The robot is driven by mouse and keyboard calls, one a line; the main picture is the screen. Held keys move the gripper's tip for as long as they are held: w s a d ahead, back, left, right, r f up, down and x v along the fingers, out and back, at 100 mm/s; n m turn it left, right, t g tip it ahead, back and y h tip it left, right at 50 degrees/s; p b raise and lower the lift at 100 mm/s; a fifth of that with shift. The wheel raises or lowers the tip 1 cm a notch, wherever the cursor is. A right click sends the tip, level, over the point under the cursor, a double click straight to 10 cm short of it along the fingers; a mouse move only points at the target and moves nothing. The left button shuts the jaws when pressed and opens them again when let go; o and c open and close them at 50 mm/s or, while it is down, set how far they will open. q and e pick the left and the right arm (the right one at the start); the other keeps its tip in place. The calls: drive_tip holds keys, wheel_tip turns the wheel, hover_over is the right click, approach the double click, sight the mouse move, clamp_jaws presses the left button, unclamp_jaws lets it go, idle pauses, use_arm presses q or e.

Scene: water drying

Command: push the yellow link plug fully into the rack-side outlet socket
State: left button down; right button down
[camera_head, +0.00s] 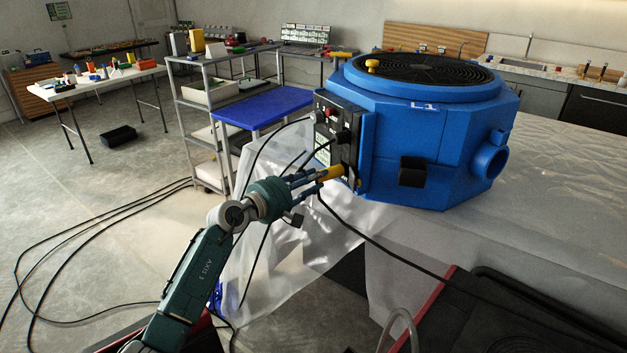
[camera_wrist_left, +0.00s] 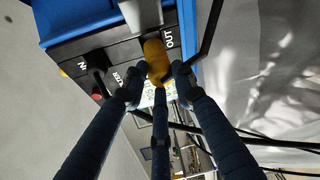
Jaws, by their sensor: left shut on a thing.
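The yellow link plug (camera_head: 330,173) is between the fingertips of my left gripper (camera_head: 312,182), at the lower part of the black panel (camera_head: 347,122) on the blue drying machine (camera_head: 430,130). In the left wrist view the fingers of the left gripper (camera_wrist_left: 158,75) are shut on the yellow plug (camera_wrist_left: 156,55), next to the "OUT" label (camera_wrist_left: 169,38). The plug's front end is at the panel, and the socket itself is hidden behind it. I cannot tell how deep it sits. My right gripper is not in view.
A black cable (camera_head: 400,255) runs from near the plug toward the lower right. Other cables (camera_head: 95,215) lie on the floor at left. Clear plastic sheeting (camera_head: 300,250) hangs below the machine.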

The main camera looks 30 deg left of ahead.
sight(331, 173)
use_arm(q)
drive_tip(key=shift+w+d+b, duration=0.1)
drive_tip(key=shift+w+d, duration=0.35)
drive_tip(key=shift+w, duration=0.3)
drive_tip(key=shift+w+d+b, duration=0.15)
drive_tip(key=shift+w+d, duration=0.35)
drive_tip(key=shift+w, duration=0.2)
drive_tip(key=shift+w+d+b, duration=0.1)
drive_tip(key=shift+w+d, duration=0.35)
drive_tip(key=shift+w, duration=0.3)
drive_tip(key=c, duration=1.3)
unclamp_jaws()
drive_tip(key=shift+s, duration=0.25)
drive_tip(key=v, duration=1.1)
drive_tip(key=shift+s, duration=0.2)
